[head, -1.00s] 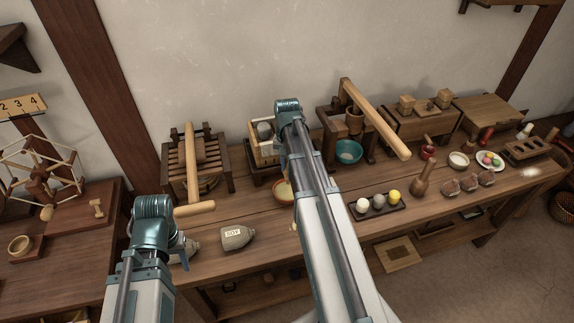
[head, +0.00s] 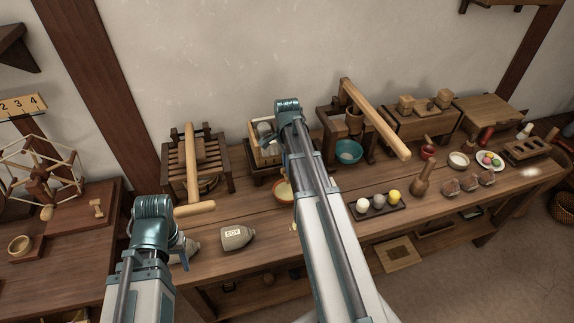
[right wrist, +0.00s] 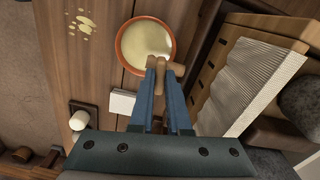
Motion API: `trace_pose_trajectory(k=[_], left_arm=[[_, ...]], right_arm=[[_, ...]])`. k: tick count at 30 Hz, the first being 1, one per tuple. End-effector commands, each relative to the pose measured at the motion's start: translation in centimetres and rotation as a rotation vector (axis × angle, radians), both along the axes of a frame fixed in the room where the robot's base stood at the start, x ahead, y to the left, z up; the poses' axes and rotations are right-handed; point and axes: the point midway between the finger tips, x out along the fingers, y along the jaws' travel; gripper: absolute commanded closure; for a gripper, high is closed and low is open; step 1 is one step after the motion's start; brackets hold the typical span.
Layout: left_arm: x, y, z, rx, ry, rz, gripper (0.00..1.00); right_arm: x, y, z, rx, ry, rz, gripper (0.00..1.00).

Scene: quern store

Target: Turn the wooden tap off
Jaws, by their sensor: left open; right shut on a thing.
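In the right wrist view my right gripper (right wrist: 165,70) is shut on the short wooden tap (right wrist: 174,68). The tap sticks out from the front of a slatted wooden box (right wrist: 262,48) with white cloth inside. Just past the fingertips is an orange-rimmed bowl (right wrist: 121,42) holding cream-coloured liquid. In the head view the bowl (head: 281,193) and the box (head: 256,153) show beside my right arm, which hides the tap and most of the right gripper. My left gripper (head: 184,256) is open and empty, low at the left near a grey bottle.
A bottle labelled SOY (head: 236,238) lies near the bench's front. A lever press (head: 330,130) with a long wooden beam and a teal bowl (head: 348,152) stand right of my arm. A tray of balls (head: 378,207) is nearer the front. Pale splashes (right wrist: 84,21) mark the bench beside the orange-rimmed bowl.

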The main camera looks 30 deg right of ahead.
Motion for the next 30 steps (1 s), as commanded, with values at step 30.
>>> trace_pose_trajectory(k=[30], left_arm=[[0.00,0.00,-0.02,0.000,0.000,0.000,0.50]], right_arm=[[-0.06,0.05,-0.02,0.001,0.001,-0.201,0.81]])
